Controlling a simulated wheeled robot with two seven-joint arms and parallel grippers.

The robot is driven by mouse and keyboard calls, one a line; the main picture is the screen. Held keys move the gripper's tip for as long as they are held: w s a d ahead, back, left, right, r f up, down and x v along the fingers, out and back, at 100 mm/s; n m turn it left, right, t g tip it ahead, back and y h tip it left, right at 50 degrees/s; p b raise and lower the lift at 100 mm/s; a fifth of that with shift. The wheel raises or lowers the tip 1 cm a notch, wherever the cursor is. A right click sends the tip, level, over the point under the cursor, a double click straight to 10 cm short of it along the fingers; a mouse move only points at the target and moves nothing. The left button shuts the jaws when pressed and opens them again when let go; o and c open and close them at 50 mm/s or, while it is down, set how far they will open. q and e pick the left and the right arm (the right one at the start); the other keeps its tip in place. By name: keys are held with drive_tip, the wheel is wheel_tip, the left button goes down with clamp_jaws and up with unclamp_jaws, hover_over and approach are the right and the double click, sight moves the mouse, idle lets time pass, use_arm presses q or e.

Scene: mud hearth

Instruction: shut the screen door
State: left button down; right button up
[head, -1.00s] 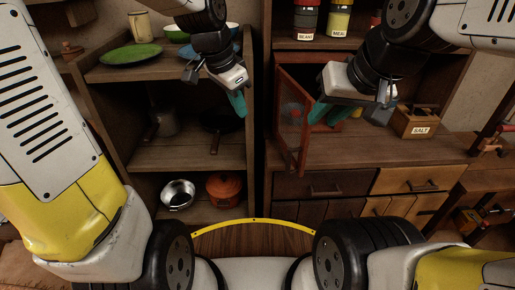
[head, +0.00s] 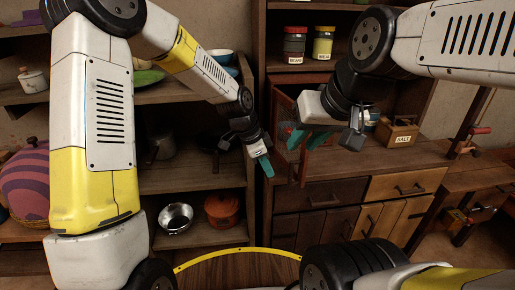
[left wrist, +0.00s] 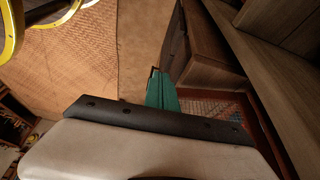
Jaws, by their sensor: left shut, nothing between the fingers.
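The screen door (head: 284,103) is a red-brown framed door on the small cabinet at the counter's left end. It stands open, swung out toward me, and my right gripper hides much of it. My left gripper (head: 265,165) is shut and empty, just left of the door and lower than most of it. Its teal fingertips (left wrist: 162,90) also show close together in the left wrist view. My right gripper (head: 306,139) has its teal fingers apart, in front of the door and cabinet opening; I cannot tell whether it touches the door.
A salt box (head: 398,132) stands on the counter right of the cabinet. Jars (head: 323,43) stand on the shelf above. Open shelves on the left hold a metal bowl (head: 175,218) and an orange pot (head: 222,209). Drawers (head: 405,185) lie below the counter.

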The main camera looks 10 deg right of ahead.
use_arm(q)
drive_tip(key=d, duration=0.2)
drive_tip(key=d+f, duration=0.1)
drive_tip(key=d, duration=0.1)
drive_tip(key=shift+w+d+f, duration=0.15)
drive_tip(key=shift+w+d, duration=0.05)
drive_tip(key=shift+d, duration=0.1)
drive_tip(key=shift+d, duration=0.1)
